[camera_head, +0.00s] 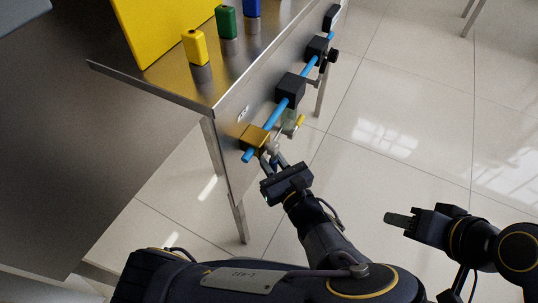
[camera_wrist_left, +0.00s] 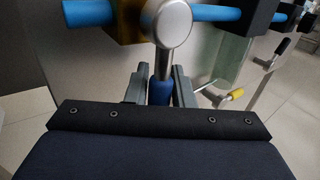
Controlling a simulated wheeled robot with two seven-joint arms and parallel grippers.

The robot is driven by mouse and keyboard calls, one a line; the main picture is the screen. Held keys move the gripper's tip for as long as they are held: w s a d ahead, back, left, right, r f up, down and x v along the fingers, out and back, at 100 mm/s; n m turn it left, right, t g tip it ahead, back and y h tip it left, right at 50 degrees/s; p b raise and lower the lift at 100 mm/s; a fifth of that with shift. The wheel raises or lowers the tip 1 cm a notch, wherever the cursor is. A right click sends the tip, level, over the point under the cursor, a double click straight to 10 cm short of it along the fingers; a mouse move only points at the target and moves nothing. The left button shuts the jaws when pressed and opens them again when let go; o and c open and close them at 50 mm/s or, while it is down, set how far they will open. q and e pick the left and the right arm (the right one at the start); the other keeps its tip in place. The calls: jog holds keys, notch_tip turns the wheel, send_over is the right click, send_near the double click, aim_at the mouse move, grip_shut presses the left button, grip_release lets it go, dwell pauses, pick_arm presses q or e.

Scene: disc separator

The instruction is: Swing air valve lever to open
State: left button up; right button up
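The air valve lever (camera_wrist_left: 160,88) has a metal arm with a round hub and a blue grip. It hangs from the brass valve body (camera_head: 254,138) on the blue air pipe (camera_head: 275,115) along the table's side. My left gripper (camera_head: 271,163) is at this lever. In the left wrist view its two fingers (camera_wrist_left: 159,90) stand on either side of the blue grip, with narrow gaps at the tips, so it looks open around the grip. The gripper hides part of the lever in the head view. My right gripper (camera_head: 398,219) is apart at the right, seen side-on and empty.
Black blocks (camera_head: 290,89) and a yellow-handled lever (camera_head: 300,121) sit farther along the pipe. The metal table (camera_head: 230,92) carries a yellow panel (camera_head: 160,28) and yellow, green and blue pieces.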

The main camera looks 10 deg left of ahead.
pick_arm(q)
grip_shut()
jog(key=w+r+n+g+y+b, duration=0.1)
jog(key=n+y, duration=0.5)
jog(key=n, duration=0.6)
jog(key=w+d+r+n+g+y+b, duration=0.1)
jog(key=r+n+g+y, duration=0.4)
jog(key=n, duration=0.7)
jog(key=shift+w+d+r+n+g+y+b, duration=0.35)
jog(key=shift+w+y+b, duration=0.45)
jog(key=shift+w, duration=0.5)
jog(key=shift+a+r+n, duration=0.1)
jog(key=shift+r+n, duration=0.05)
jog(key=shift+n, duration=0.1)
jog(key=shift+o, duration=2.3)
grip_release()
